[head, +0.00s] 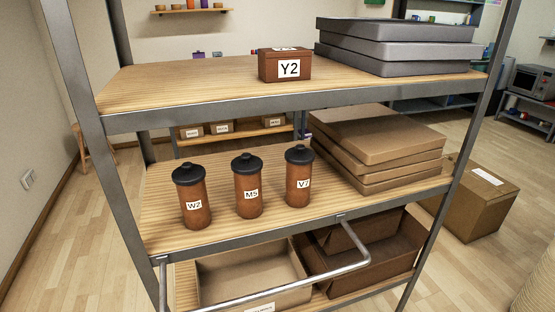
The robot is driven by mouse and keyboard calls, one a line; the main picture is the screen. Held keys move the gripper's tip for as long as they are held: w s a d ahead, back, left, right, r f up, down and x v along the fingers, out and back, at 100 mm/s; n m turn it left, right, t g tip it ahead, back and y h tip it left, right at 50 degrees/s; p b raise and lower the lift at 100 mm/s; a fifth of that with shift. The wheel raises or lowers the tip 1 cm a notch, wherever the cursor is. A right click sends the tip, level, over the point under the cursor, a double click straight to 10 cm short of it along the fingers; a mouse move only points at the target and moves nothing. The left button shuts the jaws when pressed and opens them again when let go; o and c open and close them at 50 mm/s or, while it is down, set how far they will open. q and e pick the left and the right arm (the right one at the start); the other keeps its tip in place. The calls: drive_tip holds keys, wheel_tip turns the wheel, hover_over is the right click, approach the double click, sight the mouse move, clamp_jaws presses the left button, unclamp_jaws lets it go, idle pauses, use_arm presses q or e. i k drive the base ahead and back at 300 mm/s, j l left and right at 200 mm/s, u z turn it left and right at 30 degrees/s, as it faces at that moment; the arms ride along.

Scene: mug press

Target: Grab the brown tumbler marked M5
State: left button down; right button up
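The brown tumbler marked M5 (248,187) stands upright on the middle wooden shelf (350,205) in the head view. It has a black lid and a white label on its front. It is the middle one of three alike tumblers. The tumbler marked W2 (193,196) stands to its left and the tumbler marked V7 (299,176) to its right, each with a gap between. Neither of my grippers shows in the head view.
Flat cardboard boxes (385,139) are stacked right of the tumblers. The upper shelf (180,84) holds a brown Y2 box (285,66) and grey cases (397,50). A metal rail (290,286) juts out below the middle shelf, before open boxes. Metal posts stand at the corners.

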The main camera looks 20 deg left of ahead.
sight(246, 168)
drive_tip(key=l+u, duration=0.4)
drive_tip(key=l, duration=0.2)
drive_tip(key=l+u, duration=0.4)
drive_tip(key=l, duration=0.25)
drive_tip(key=k+l+u, duration=0.1)
drive_tip(key=l+u, duration=0.3)
drive_tip(key=l, duration=0.2)
